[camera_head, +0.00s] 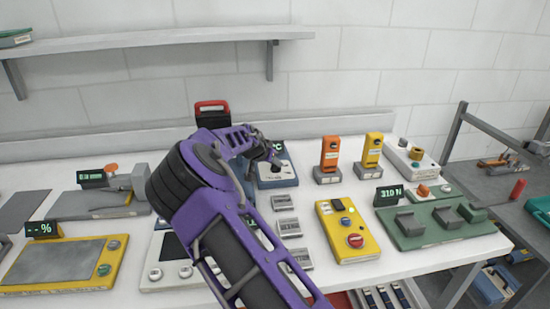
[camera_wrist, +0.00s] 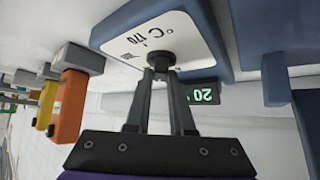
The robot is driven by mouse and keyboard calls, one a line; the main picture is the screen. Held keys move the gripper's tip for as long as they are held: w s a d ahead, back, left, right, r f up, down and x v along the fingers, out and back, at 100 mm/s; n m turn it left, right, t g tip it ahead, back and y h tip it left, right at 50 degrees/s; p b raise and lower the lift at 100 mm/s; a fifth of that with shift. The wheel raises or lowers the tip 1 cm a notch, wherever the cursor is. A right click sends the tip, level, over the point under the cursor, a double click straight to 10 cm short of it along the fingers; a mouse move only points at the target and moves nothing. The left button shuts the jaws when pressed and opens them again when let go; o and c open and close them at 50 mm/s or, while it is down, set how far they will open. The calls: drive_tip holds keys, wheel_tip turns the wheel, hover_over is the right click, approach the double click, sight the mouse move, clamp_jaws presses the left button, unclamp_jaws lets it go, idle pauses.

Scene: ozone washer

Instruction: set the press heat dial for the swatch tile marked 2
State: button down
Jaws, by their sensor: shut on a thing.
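The blue heat press (camera_head: 277,172) stands at the back of the bench, partly hidden behind my arm. In the wrist view its white dial face (camera_wrist: 185,38) reads "°C" and "170". The dark round dial (camera_wrist: 160,59) sits on that face. My gripper (camera_wrist: 160,74) is shut on the dial, with a fingertip at each side. It also shows in the head view at the press (camera_head: 267,160). A dark display (camera_wrist: 203,95) on the press shows green digits that look like 20. Several grey lettered tiles (camera_head: 289,228) lie in front of the press; no 2 is readable on them.
A yellow box with a red button (camera_head: 345,230) stands right of the tiles. A green fixture (camera_head: 435,222) is at the bench's right, and a yellow-framed scale (camera_head: 65,262) at the left.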

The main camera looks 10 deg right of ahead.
drive_tip(key=shift+w+a+f+m+g+h+b, duration=0.15)
drive_tip(key=shift+m+g+h, duration=0.4)
drive_tip(key=shift+m, duration=0.4)
drive_tip(key=shift+s+r+m+g+h+b, duration=0.15)
drive_tip(key=shift+m+g+h, duration=0.35)
drive_tip(key=shift+m, duration=0.45)
drive_tip(key=shift+w+f, duration=0.1)
drive_tip(key=c, duration=0.8)
unclamp_jaws()
drive_tip(key=v, duration=1.7)
drive_tip(key=shift+w+a+r, duration=0.2)
drive_tip(key=shift+r, duration=0.05)
drive_tip(key=shift+r, duration=0.1)
